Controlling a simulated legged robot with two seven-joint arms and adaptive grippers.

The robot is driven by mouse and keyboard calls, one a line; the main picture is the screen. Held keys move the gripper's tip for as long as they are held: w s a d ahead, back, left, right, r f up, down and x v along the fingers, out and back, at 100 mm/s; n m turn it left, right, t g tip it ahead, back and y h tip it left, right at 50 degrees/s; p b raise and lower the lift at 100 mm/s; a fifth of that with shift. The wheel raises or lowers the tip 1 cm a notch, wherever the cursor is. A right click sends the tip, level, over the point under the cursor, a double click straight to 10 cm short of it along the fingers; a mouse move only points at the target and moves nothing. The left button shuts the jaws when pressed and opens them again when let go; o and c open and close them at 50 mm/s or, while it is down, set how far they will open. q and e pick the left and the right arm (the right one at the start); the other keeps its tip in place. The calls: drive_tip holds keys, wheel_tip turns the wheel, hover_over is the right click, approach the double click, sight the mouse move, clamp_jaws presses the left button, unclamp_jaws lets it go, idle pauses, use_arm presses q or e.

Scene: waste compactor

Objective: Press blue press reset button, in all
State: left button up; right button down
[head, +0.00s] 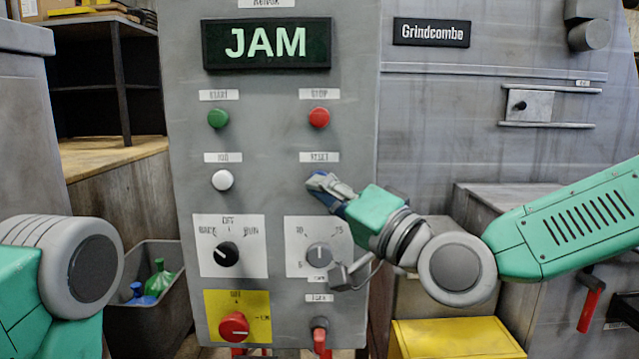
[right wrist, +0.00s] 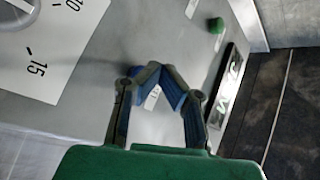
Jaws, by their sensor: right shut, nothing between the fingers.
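The control panel (head: 270,190) carries a label (head: 319,157) that appears to read RESET. My right gripper (head: 318,182) is just below that label, its shut fingertips over the spot where a button would sit. In the right wrist view the fingers (right wrist: 162,74) meet at their tips with nothing between them. A bit of blue (right wrist: 136,71) shows beside the left finger, probably the blue button, mostly hidden. I cannot tell whether the tips touch it. My left gripper is out of view; only part of my left arm shows.
A display (head: 267,43) reads JAM. Nearby are a green button (head: 218,118), a red button (head: 319,117), a white button (head: 222,180), a black knob (head: 226,254), a grey dial (head: 319,255) and a red knob (head: 233,326). A bin (head: 150,310) holds bottles.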

drive_tip(key=shift+w, duration=0.25)
drive_tip(key=shift+w+r, duration=0.1)
drive_tip(key=shift+w, duration=0.45)
idle(0.9)
drive_tip(key=shift+s, duration=0.1)
drive_tip(key=shift+s+b, duration=0.35)
drive_tip(key=shift+s, duration=0.5)
drive_tip(key=s, duration=0.5)
idle(0.5)
